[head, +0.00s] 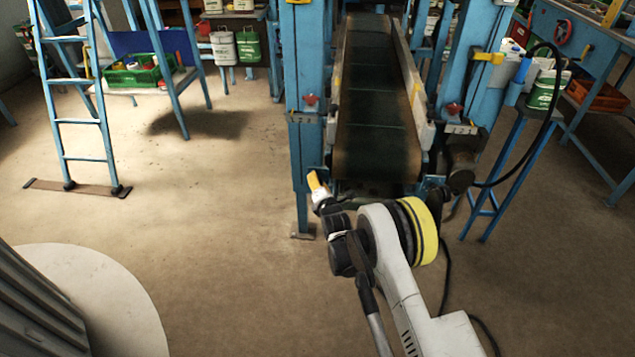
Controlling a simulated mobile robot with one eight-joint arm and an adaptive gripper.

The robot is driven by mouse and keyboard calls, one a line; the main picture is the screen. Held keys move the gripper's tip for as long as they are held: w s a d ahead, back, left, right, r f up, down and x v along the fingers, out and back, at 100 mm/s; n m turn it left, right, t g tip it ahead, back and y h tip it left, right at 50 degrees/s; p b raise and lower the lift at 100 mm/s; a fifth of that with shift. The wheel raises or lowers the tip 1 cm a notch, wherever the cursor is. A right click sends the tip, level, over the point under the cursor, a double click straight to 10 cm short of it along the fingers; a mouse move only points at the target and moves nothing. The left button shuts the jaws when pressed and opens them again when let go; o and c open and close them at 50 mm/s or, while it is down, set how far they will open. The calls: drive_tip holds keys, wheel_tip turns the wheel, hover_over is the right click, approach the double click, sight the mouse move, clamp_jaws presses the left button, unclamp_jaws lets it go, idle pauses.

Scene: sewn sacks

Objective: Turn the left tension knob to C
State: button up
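The left tension knob (310,100) is a small red knob on the blue frame at the left side of the conveyor. A pale plate (304,117) sits just below it; its marks are too small to read, so I cannot tell the knob's setting. A similar red right knob (454,108) is on the right frame post. My gripper (318,188) shows only in part, at the end of my arm, below the left knob and apart from it. An orange-yellow piece shows at its tip. I cannot make out two separate fingers.
The dark conveyor belt (375,100) runs away between blue posts. A blue ladder (85,100) and a bench with a green crate (135,72) stand at the left. A blue stand (505,170) and a black cable are at the right. The floor (190,220) at the left is clear.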

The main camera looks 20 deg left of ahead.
idle(0.4)
drive_tip(key=o, duration=1.2)
drive_tip(key=v, duration=0.7)
drive_tip(key=shift+s+d, duration=0.15)
drive_tip(key=shift+s, duration=0.05)
drive_tip(key=shift+m, duration=0.3)
